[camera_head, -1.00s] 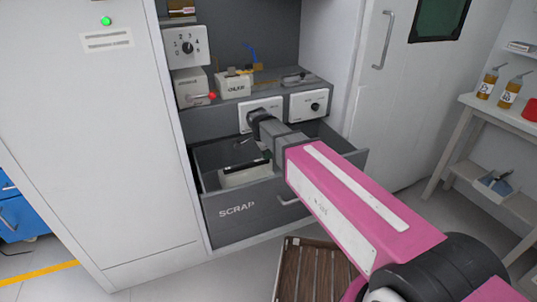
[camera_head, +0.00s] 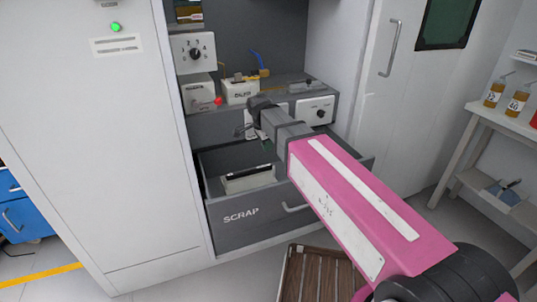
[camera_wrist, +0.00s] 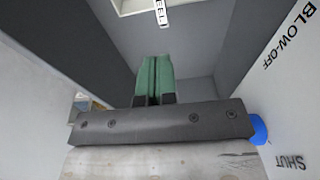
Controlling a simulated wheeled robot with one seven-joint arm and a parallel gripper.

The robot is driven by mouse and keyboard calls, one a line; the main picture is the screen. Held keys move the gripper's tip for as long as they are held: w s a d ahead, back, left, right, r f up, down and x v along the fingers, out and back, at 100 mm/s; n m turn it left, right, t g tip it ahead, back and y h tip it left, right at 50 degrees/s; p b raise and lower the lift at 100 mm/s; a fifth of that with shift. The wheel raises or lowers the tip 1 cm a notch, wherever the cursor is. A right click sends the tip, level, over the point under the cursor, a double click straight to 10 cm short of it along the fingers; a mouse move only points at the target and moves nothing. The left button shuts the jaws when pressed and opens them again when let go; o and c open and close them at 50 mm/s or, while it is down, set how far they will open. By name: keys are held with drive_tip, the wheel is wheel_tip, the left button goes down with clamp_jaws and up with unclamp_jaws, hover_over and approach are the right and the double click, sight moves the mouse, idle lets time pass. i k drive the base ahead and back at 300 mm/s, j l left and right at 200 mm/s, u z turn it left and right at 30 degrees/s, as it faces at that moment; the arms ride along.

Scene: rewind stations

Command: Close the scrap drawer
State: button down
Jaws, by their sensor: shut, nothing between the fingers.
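The scrap drawer (camera_head: 232,234) is pulled open in the head view, low in the grey machine bay. Its grey front carries the word SCRAP and a light bar handle (camera_head: 295,208). A pale block with a dark top (camera_head: 248,180) lies inside it. My pink and grey arm crosses over the right part of the drawer and hides some of its inside. My gripper is above the drawer's back part, in front of the control panels, mostly hidden by the wrist in the head view. In the wrist view its green fingers (camera_wrist: 154,80) are shut together and empty, with grey walls beyond.
A dial panel (camera_head: 196,53), a small box with a red knob (camera_head: 203,95) and a dial plate (camera_head: 315,111) sit above the drawer. A white side table (camera_head: 480,150) is at right.

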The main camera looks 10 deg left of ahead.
sight(232, 215)
drive_tip(key=k+j, duration=0.1)
drive_tip(key=k, duration=0.3)
drive_tip(key=k+j, duration=0.15)
drive_tip(key=k, duration=0.25)
